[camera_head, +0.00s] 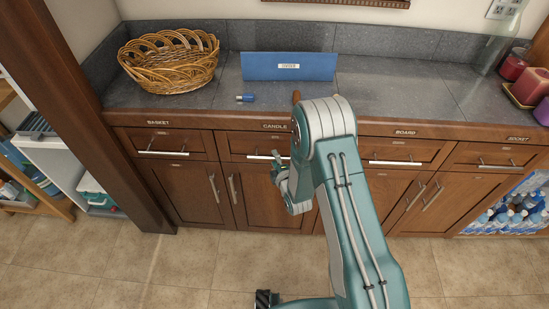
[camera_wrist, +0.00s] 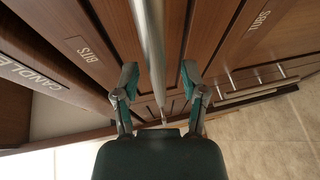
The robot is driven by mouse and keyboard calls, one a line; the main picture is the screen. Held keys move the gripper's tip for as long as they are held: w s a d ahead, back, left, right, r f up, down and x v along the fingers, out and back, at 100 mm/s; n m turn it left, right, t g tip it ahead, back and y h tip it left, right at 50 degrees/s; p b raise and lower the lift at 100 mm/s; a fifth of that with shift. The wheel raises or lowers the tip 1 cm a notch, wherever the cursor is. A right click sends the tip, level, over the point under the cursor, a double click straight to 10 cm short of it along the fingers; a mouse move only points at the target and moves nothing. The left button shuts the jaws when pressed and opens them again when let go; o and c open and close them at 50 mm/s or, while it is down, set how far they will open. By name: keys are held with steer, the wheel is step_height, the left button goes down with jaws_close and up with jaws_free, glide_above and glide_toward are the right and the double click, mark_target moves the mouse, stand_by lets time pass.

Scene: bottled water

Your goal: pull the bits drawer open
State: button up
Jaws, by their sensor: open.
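The bits drawer (camera_head: 240,144) is a brown wooden drawer front below the CANDLE label. It looks flush with the cabinet in the head view. Its BITS label (camera_wrist: 84,50) reads sideways in the wrist view. A straight metal handle bar (camera_wrist: 149,40) runs down the middle of the wrist view; the handle (camera_head: 255,157) also shows in the head view, its right end hidden by my arm. My gripper (camera_head: 277,165) is at the handle. In the wrist view my gripper (camera_wrist: 160,78) is open, with the bar between its two fingers; I cannot tell whether either finger touches it.
Other drawers and cupboard doors with bar handles flank this one. Tiled floor (camera_head: 200,262) in front is clear.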

steer(key=shift+w+a+f, duration=0.1)
steer(key=shift+w, duration=0.35)
jaws_close()
